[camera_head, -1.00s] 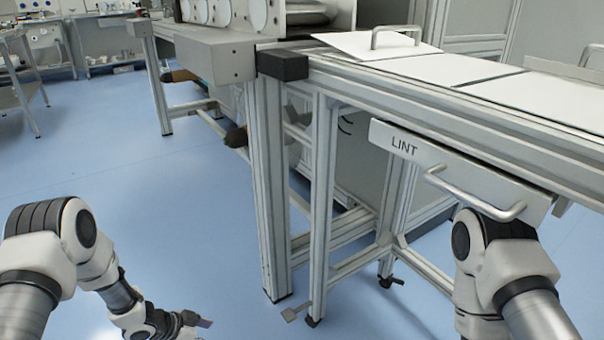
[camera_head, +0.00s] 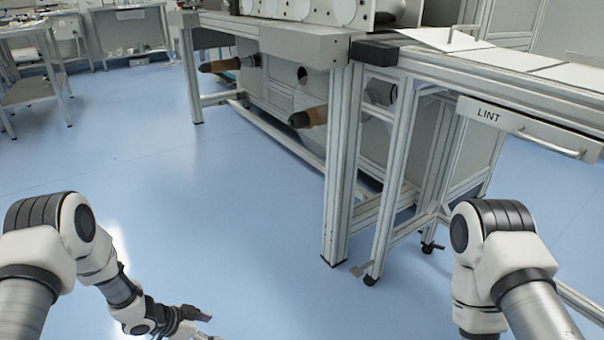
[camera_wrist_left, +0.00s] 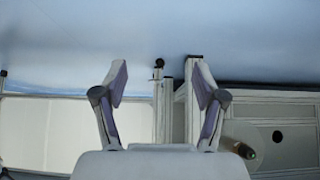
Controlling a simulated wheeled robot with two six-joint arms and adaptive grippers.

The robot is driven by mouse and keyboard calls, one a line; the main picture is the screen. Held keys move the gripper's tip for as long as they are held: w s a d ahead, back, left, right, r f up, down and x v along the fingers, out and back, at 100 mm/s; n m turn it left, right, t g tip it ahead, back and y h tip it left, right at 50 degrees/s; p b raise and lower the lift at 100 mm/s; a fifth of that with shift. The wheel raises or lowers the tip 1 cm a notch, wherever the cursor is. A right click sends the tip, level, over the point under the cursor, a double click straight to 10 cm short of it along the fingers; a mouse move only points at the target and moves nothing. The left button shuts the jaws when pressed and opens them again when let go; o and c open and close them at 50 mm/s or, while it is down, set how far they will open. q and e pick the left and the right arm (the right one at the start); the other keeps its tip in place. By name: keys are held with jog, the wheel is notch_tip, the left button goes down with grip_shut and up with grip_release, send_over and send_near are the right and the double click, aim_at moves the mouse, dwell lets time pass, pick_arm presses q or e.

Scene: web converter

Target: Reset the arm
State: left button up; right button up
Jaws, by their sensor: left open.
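My left arm (camera_head: 95,265) comes in from the left and reaches down over the blue floor. My left gripper (camera_head: 205,325) is low in the head view, partly cut off by the bottom edge. In the left wrist view my left gripper (camera_wrist_left: 158,78) is open, its two fingers apart with nothing between them. My right arm (camera_head: 500,262) shows at the lower right, bent at a joint. Its gripper is out of view.
A metal-framed machine (camera_head: 340,160) stands ahead and to the right, with a drawer marked LINT (camera_head: 530,128). Brown-ended rollers (camera_head: 308,117) stick out below its bench. A metal trolley (camera_head: 35,88) stands far left. Open blue floor (camera_head: 220,200) lies between.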

pick_arm(q)
jog(key=s+d+r+n+g+p, duration=0.15)
jog(key=s+r+p, duration=0.25)
jog(key=r+p, duration=0.55)
jog(key=s+d+r+n+p, duration=0.15)
jog(key=s+r+p, duration=0.35)
jog(key=r+p, duration=0.5)
jog(key=s+d+r+n+g+p, duration=0.15)
jog(key=s+r+p, duration=0.25)
jog(key=r+p, duration=0.6)
jog(key=s+a+r+n+y+p, duration=0.2)
jog(key=s+r+p, duration=0.1)
jog(key=s, duration=0.2)
jog(key=s+a+r+n+g+y+p, duration=0.1)
jog(key=s+a+r+n+y+p, duration=0.1)
jog(key=s, duration=0.4)
jog(key=s+a+r+n+y+p, duration=0.2)
jog(key=s+r+n+p, duration=0.1)
jog(key=s+r+p, duration=0.1)
jog(key=shift+s+r+p, duration=0.25)
jog(key=shift+s+p, duration=0.35)
jog(key=shift+s, duration=0.65)
